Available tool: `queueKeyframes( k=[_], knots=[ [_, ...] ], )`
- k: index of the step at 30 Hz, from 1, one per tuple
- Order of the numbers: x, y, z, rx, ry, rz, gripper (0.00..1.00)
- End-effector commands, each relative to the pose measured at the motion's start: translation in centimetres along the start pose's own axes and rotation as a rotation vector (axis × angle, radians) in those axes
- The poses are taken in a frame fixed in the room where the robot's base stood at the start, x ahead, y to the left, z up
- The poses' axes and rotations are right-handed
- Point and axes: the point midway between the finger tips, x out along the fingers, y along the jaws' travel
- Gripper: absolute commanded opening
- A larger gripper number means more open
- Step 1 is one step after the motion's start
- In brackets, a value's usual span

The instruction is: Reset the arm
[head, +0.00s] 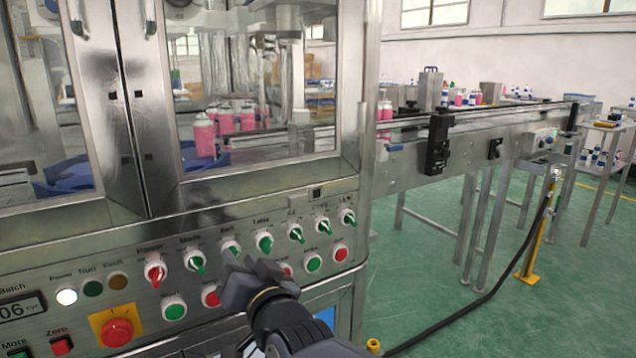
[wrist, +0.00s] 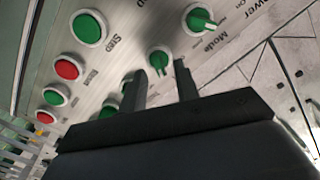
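My gripper (head: 238,262) is in front of the machine's control panel, at the lower middle of the head view. In the wrist view its two dark fingers (wrist: 161,76) are apart, with a gap between them. A green-handled selector knob (wrist: 158,61) shows in that gap, just beyond the fingertips. In the head view this knob (head: 230,247) is right above the fingertips and partly covered. I cannot tell whether the fingers touch it. The gripper holds nothing that I can see. The Mode knob (wrist: 200,18) is beside it in the wrist view.
A row of knobs, including a red one (head: 155,272), and several push buttons lie close around my gripper. A yellow-backed red emergency stop (head: 117,332) is at lower left. Glass doors (head: 260,80) are above. A conveyor (head: 480,135) runs right, over open green floor (head: 500,310) with a black hose.

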Motion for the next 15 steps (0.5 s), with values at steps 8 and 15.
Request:
queueKeyframes(
  k=[8,15],
  knots=[
    [1.23,-0.04,-0.08,-0.006,0.0,0.0,0.3],
    [1.2,-0.01,-0.02,-0.009,0.0,0.0,0.3]
  ],
)
